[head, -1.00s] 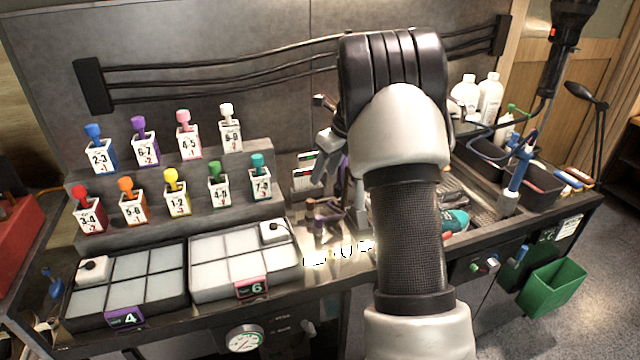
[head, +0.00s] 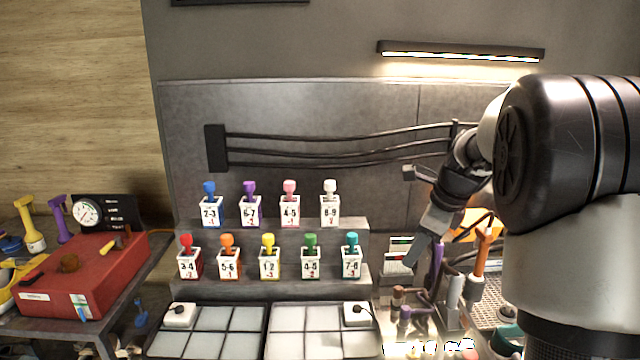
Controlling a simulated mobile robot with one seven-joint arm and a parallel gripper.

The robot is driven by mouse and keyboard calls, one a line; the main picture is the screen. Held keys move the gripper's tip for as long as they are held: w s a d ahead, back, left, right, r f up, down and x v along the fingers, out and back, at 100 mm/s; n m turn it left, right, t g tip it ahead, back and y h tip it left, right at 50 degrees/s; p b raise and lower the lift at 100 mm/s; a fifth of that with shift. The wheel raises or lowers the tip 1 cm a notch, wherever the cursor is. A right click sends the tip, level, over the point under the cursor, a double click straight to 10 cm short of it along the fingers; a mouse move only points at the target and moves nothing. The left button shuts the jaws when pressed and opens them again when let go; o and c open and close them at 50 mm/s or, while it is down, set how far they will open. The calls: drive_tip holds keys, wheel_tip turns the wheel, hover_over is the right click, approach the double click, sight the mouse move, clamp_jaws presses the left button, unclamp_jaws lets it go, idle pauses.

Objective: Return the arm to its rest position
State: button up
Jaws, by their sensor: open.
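My arm (head: 560,150) fills the right side of the head view, its dark elbow large and close. My gripper (head: 420,250) hangs at the end of the bent wrist, left of the elbow, tilted down in front of the back panel. It is open, and I see nothing held in it.
Numbered bottles with coloured caps (head: 268,263) stand on a two-step rack. Two gridded trays (head: 205,330) lie in front. Several upright tools (head: 480,255) crowd the bench near my gripper. A red box (head: 85,280) sits on a side table at left. Cables run along the panel.

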drive_tip(key=s+a+r+n, duration=0.3)
drive_tip(key=s+a+n, duration=0.1)
drive_tip(key=s+n, duration=0.4)
drive_tip(key=s+a+r+n, duration=0.4)
drive_tip(key=s+n, duration=0.1)
drive_tip(key=s, duration=0.5)
drive_tip(key=s+a+f+n+t+h, duration=0.1)
drive_tip(key=s+f+n, duration=0.2)
drive_tip(key=s+n, duration=0.8)
drive_tip(key=shift+s+h, duration=0.4)
drive_tip(key=shift+s, duration=0.4)
drive_tip(key=shift+f, duration=0.1)
